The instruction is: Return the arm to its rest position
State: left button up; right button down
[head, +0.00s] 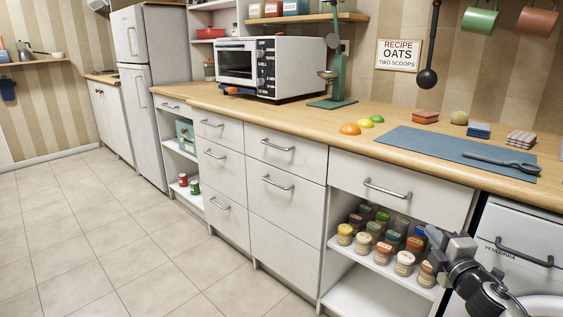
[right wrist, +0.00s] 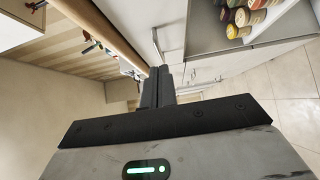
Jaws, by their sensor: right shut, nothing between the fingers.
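My right gripper (head: 432,234) is at the lower right of the head view. It is in front of the white cabinets, near the right end of the open shelf with jars, below the counter's front edge. In the right wrist view its two dark fingers (right wrist: 164,73) are together with nothing between them. My right arm comes in from the lower right corner. My left gripper and left arm are not in view.
The wooden counter (head: 293,114) holds a toaster oven (head: 299,66), a green scale stand (head: 336,80) and a blue mat (head: 425,146). Jars (head: 404,263) stand on the open shelf beside my gripper. A white appliance (head: 515,250) is at right. The tiled floor (head: 90,240) at left is clear.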

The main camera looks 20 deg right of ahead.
jog(key=s+a+f+m+g+y+p, duration=0.1)
jog(key=s+a+f+m+p, duration=0.15)
jog(key=a, duration=0.45)
jog(key=s+a+f+m+g+y+p, duration=0.2)
jog(key=s+a, duration=0.2)
jog(key=a, duration=0.2)
jog(key=s+a+f+m+g+y+p, duration=0.1)
jog(key=s+a+f+m+p, duration=0.2)
jog(key=a, duration=0.4)
pick_arm(q)
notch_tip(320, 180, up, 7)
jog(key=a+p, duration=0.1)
jog(key=p, duration=0.3)
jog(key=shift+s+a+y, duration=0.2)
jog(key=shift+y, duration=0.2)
pick_arm(e)
jog(key=s+a+r+m+g+y, duration=0.1)
jog(key=s+a+m+y, duration=0.1)
jog(key=s+a, duration=0.3)
jog(key=s+a+r+m+g+y, duration=0.1)
jog(key=s+a+r+m+y, duration=0.1)
jog(key=a, duration=0.8)
jog(key=s+m, duration=0.1)
jog(key=s, duration=0.1)
jog(key=shift+s+a+g, duration=0.3)
jog(key=shift+s+a, duration=0.05)
jog(key=shift+s, duration=0.05)
jog(key=shift+m, duration=0.25)
